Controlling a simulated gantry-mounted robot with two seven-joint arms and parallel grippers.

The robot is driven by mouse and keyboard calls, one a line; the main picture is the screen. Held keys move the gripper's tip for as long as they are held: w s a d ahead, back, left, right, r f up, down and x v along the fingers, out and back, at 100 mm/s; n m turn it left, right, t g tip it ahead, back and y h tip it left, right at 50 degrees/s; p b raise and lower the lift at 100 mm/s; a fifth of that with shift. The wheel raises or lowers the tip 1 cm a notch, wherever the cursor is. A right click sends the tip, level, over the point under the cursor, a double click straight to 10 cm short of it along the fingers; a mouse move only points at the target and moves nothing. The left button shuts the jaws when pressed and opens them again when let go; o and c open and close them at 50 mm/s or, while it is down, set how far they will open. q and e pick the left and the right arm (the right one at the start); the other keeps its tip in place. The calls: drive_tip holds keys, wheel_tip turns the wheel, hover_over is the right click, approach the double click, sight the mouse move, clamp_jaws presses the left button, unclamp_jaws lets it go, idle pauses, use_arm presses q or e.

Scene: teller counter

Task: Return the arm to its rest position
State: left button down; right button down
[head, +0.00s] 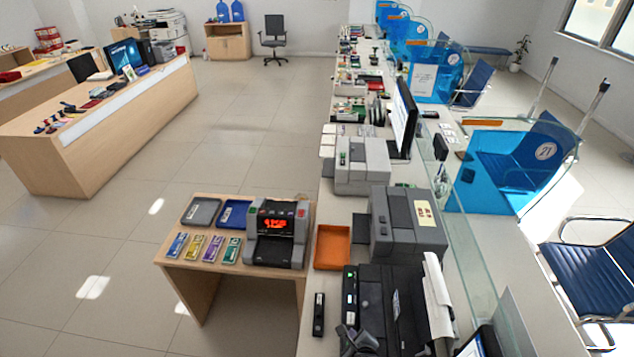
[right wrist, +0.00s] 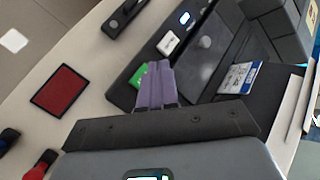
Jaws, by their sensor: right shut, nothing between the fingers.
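My right gripper (head: 358,338) shows at the bottom edge of the head view, over the near left side of a black printer-like machine (head: 376,300). In the right wrist view its pale purple fingers (right wrist: 158,72) are together and hold nothing. They point at the machine's dark top (right wrist: 205,50); I cannot tell whether they touch it. A green patch (right wrist: 138,76) shows beside the fingertips. My left gripper is not in view.
A small black device (head: 319,314) lies left of the machine. An orange tray (head: 346,247) and grey counter machines (head: 405,222) stand behind. A glass screen (head: 462,255) runs along the right. A red pad (right wrist: 60,91) lies on the counter.

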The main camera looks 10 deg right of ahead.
drive_tip(key=s+d+n+g+p, duration=0.15)
drive_tip(key=s+d, duration=0.45)
drive_tip(key=s, duration=0.7)
drive_tip(key=s+r+n+g+p, duration=0.1)
drive_tip(key=s+r+n+g, duration=0.1)
drive_tip(key=s+r+n, duration=0.5)
drive_tip(key=s+r+n+g+p, duration=0.1)
drive_tip(key=s+r+n, duration=0.6)
drive_tip(key=n, duration=1.4)
wheel_tip(320, 180, up, 6)
drive_tip(key=shift+a+f+g+y, duration=0.15)
drive_tip(key=shift+a+g+y, duration=0.15)
drive_tip(key=shift+g, duration=0.15)
drive_tip(key=c, duration=1.8)
unclamp_jaws()
drive_tip(key=shift+c, duration=0.2)
